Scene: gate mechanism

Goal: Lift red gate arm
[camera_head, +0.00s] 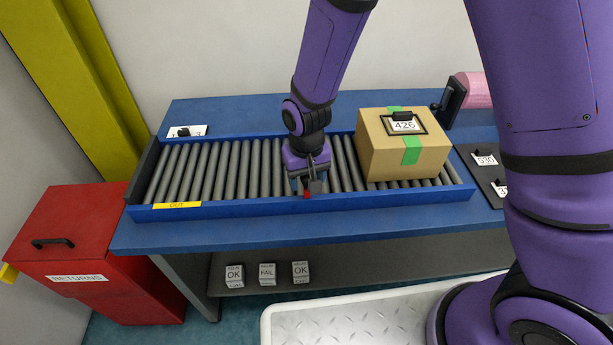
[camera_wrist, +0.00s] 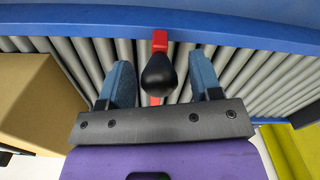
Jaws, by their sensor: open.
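The red gate arm (camera_wrist: 160,41) shows in the wrist view as a red bar with a black rounded knob (camera_wrist: 158,74) on it, close to the blue side rail of the conveyor. In the head view only a small red bit (camera_head: 307,195) of it shows beside my fingers; the rest is hidden behind my gripper. My gripper (camera_wrist: 162,80) is open, with one blue finger on each side of the black knob and visible gaps to it. In the head view my gripper (camera_head: 308,186) points down over the rollers at the conveyor's near rail.
A cardboard box (camera_head: 412,158) labelled 426 stands on the roller conveyor (camera_head: 222,170), right of my gripper. The blue side rail (camera_head: 240,203) borders the rollers. A red returns bin (camera_head: 75,245) stands at left. The rollers left of my gripper are clear.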

